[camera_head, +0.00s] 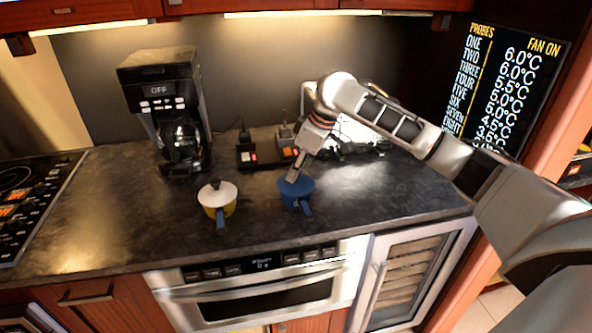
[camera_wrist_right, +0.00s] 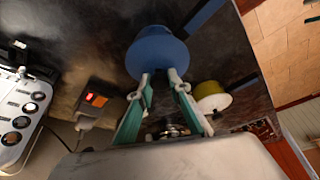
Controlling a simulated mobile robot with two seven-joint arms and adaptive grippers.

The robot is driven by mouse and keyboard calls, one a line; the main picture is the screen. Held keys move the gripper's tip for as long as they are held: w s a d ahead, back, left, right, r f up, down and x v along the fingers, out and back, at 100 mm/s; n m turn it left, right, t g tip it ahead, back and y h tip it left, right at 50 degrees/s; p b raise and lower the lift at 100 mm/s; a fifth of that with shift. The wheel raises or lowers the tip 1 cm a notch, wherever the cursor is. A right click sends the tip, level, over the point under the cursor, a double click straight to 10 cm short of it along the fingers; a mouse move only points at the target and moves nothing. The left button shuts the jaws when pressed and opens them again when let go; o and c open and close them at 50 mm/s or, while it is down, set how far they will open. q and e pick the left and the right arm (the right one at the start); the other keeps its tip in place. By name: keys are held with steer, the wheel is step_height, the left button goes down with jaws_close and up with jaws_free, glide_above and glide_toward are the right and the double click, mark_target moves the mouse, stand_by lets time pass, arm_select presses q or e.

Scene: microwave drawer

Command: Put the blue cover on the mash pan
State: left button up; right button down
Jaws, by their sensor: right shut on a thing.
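The blue cover (camera_head: 296,187) is at a small pan with a dark blue handle (camera_head: 306,209) on the right part of the counter. My right gripper (camera_head: 292,178) reaches down onto the cover from above and is shut on it. In the right wrist view, the blue cover (camera_wrist_right: 157,55) is a round disc at the fingertips (camera_wrist_right: 160,76), with the pan handle (camera_wrist_right: 203,16) behind it. The pan body is mostly hidden, and I cannot tell whether the cover rests on it or is slightly raised. My left gripper is not in view.
A yellow pan (camera_head: 221,211) with a white cover (camera_head: 217,194) stands to the left, its handle toward the front edge. A coffee maker (camera_head: 165,110) stands behind it. A black box with red switches (camera_head: 249,155) is at the back. The front counter (camera_head: 150,228) is clear.

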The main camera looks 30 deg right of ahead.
stand_by(0.3)
steer(key=c, duration=1.8)
jaws_free()
steer(key=o, duration=0.5)
steer(key=shift+r, duration=0.1)
steer(key=shift+r, duration=3.4)
steer(key=shift+f, duration=0.1)
